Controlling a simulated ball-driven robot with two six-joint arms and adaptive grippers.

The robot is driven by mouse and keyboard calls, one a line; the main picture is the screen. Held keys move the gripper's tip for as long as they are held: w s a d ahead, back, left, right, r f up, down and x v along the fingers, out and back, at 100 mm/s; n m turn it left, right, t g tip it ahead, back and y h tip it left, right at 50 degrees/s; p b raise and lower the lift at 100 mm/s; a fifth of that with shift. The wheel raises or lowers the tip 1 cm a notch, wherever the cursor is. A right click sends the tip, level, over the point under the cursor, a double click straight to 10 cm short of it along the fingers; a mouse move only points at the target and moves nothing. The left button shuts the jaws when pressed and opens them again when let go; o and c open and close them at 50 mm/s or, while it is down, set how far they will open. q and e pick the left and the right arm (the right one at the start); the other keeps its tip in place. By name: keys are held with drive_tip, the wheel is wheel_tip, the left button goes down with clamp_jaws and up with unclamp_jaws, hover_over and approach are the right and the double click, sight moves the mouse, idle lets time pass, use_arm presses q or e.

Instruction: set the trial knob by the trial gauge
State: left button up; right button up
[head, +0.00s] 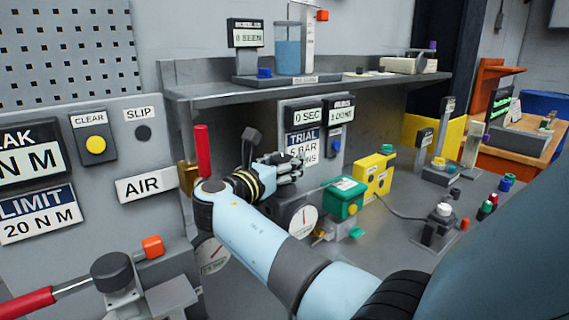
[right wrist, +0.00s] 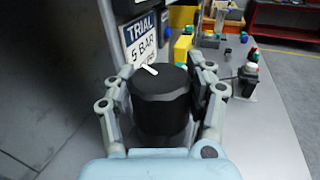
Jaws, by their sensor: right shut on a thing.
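My right gripper (head: 284,168) is in front of the panel below the TRIAL sign (head: 303,142). In the right wrist view, my right gripper (right wrist: 164,92) is shut on a black round knob (right wrist: 160,112), one finger on each side. The knob's top has a white pointer mark (right wrist: 149,70) slanting to the upper left. The knob is hidden in the head view. A second gauge (head: 212,254) is lower left, partly covered. My left gripper is not in view.
A green box (head: 344,199) and a yellow block (head: 376,174) stand right of the gripper. A red upright handle (head: 203,151) is to its left. A shelf (head: 330,84) overhangs the bench. Several small coloured fittings stand farther right.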

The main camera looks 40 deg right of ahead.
drive_tip(key=o, duration=1.2)
drive_tip(key=shift+a, duration=0.35)
drive_tip(key=v, duration=0.6)
drive_tip(key=shift+s+a, duration=0.15)
drive_tip(key=shift+a, duration=0.25)
drive_tip(key=shift+f, duration=0.1)
